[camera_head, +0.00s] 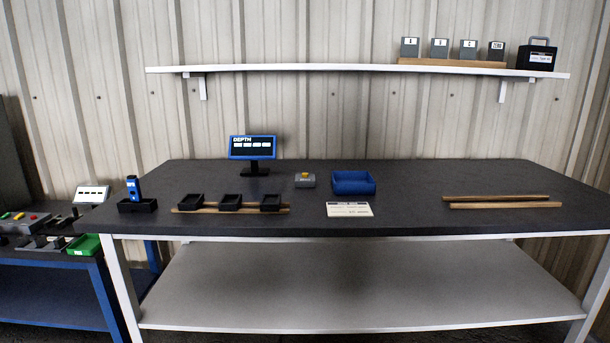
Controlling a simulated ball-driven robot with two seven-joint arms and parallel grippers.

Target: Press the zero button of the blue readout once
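The blue-framed readout (252,148) stands upright on a dark stand at the back left of the dark workbench. Its screen reads DEPTH with several white blocks below. To its right on the bench top is a small grey box with a yellow button on top (305,179). Its label is too small to read, so I cannot tell whether it is the zero button. Neither of my grippers is in view.
Black trays (230,201) and a holder with a blue device (134,189) are at left. Wooden strips (500,201) lie at right. A wall shelf (340,69) hangs above.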

